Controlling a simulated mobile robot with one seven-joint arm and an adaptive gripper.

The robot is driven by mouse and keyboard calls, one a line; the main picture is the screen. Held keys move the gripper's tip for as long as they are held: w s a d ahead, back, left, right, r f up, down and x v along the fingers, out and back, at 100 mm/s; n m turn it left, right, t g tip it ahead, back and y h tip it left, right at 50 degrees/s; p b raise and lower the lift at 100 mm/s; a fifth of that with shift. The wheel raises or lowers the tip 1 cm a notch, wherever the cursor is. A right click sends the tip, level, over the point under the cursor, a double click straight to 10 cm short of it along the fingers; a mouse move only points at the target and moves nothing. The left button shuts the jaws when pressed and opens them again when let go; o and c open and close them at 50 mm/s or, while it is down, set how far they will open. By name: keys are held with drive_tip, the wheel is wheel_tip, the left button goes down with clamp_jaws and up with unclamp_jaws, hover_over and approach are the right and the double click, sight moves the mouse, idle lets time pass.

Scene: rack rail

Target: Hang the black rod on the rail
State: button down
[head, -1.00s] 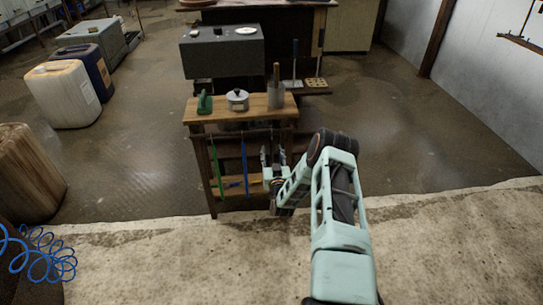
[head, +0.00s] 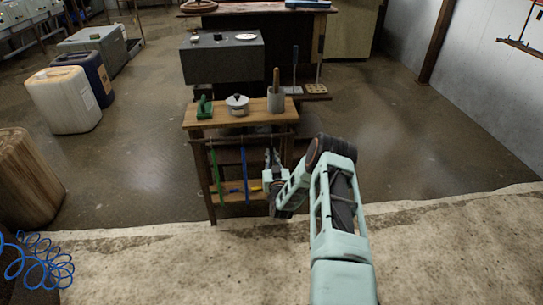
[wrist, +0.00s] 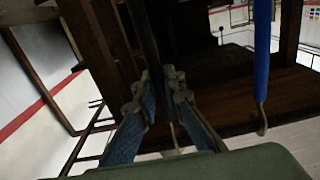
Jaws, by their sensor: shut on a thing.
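The rail (head: 235,138) runs along the front of a small wooden bench, just below its top. A green rod (head: 216,172) and a blue rod (head: 245,170) hang from it. The blue rod (wrist: 262,55) also shows in the wrist view, with a hook at its lower end. My gripper (head: 272,160) is at the rail's right part, right of the blue rod. In the wrist view my gripper (wrist: 160,82) is shut on the black rod (wrist: 150,38), a dark strip rising from the fingertips. Its ends are lost against dark wood; I cannot tell whether it touches the rail.
A green tool (head: 204,107), a lidded pot (head: 237,104) and a grey canister (head: 276,103) stand on the bench top (head: 220,119). The bench's right leg is close to my gripper. Open floor lies to the right.

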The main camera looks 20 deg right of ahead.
sight(272, 151)
drive_tip(key=shift+r, duration=0.15)
idle(0.3)
drive_tip(key=shift+s+r+p, duration=0.1)
drive_tip(key=shift+r+p, duration=0.3)
drive_tip(key=shift+r, duration=0.15)
drive_tip(key=shift+s+r, duration=0.15)
drive_tip(key=shift+s+a+r+p, duration=0.15)
drive_tip(key=shift+s+r+p, duration=0.2)
drive_tip(key=shift+r+p, duration=0.3)
drive_tip(key=shift+f, duration=0.1)
drive_tip(key=p+v, duration=0.2)
drive_tip(key=v, duration=0.5)
drive_tip(key=shift+p, duration=0.4)
drive_tip(key=shift+a, duration=0.1)
